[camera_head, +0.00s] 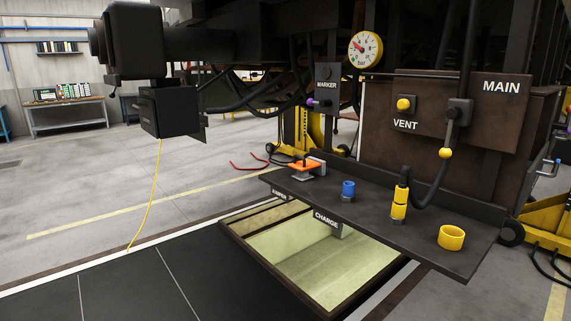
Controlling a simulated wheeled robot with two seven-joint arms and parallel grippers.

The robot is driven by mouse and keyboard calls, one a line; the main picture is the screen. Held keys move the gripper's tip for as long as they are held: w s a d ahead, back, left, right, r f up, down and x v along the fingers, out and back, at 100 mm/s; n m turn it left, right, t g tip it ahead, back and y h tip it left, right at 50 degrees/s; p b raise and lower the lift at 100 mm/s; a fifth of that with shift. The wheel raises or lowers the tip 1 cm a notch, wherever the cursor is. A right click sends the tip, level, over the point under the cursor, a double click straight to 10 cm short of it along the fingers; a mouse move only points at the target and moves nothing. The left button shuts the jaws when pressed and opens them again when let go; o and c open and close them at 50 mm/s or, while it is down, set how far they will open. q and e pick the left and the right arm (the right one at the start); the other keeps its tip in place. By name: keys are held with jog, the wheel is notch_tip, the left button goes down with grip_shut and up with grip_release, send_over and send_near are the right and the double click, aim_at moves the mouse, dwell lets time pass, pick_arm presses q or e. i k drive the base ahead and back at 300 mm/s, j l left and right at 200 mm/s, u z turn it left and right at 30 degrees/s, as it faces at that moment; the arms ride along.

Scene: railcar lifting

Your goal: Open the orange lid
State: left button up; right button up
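The orange lid (303,166) is a small flat plate at the far left end of the dark shelf (395,219). It lies roughly level over a small grey base, with a grey upright piece close behind it. It is too small to tell whether it is fully shut. Neither of my grippers is in view, and nothing touches the lid.
A blue fitting (348,189), a yellow connector (399,203) with a hose, and a yellow ring (451,237) stand along the shelf. The MAIN panel (450,108) rises behind. An open pit (310,260) lies below. A black box (170,111) hangs at left.

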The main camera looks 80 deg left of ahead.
aim_at(305, 165)
jog(key=u, duration=2.6)
